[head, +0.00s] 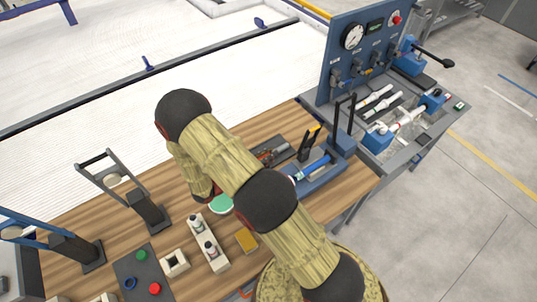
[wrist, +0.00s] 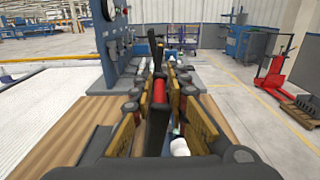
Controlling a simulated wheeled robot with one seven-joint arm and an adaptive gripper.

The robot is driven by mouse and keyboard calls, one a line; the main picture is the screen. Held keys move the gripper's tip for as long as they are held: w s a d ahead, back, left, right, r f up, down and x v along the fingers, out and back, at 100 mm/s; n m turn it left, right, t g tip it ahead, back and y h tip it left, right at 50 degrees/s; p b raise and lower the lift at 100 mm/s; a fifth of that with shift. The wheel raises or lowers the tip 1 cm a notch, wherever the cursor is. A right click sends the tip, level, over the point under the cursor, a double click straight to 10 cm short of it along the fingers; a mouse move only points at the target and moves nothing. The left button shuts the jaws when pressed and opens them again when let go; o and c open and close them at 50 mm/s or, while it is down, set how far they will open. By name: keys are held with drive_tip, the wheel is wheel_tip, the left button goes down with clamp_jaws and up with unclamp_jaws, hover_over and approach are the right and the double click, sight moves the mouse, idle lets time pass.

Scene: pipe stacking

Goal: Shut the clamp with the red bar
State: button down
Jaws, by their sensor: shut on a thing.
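My gripper (wrist: 160,84) fills the middle of the wrist view, with its gold-padded fingers on both sides of a red bar (wrist: 159,91). It is shut on this bar. A black lever piece (wrist: 156,126) of the clamp stands upright between the fingers, directly at the bar. Most of the clamp's body is hidden by the fingers. In the head view a blue fixture (head: 318,180) holding a blue pipe (head: 315,166) lies at the table's right end. My arm covers part of that area, and I cannot clearly make out the gripper or red bar there.
A blue gauge panel (head: 365,45) stands beyond the table, beside a grey bench with white pipes (head: 402,122). A bottle rack (head: 217,257), a yellow block (head: 246,240) and a button plate (head: 128,268) sit on the wooden table (head: 85,205). Open floor lies to the right.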

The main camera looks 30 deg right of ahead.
idle(0.4)
drive_tip(key=s+f+m+b, duration=0.7)
drive_tip(key=s+m+b, duration=0.1)
drive_tip(key=s+b, duration=0.25)
drive_tip(key=s+f+m+b, duration=0.5)
drive_tip(key=f+m+b, duration=0.1)
drive_tip(key=f+b, duration=0.5)
drive_tip(key=shift+d+f+m, duration=0.25)
drive_tip(key=shift+m, duration=0.05)
drive_tip(key=shift+f, duration=0.1)
drive_tip(key=c, duration=1.9)
unclamp_jaws()
drive_tip(key=shift+w, duration=0.15)
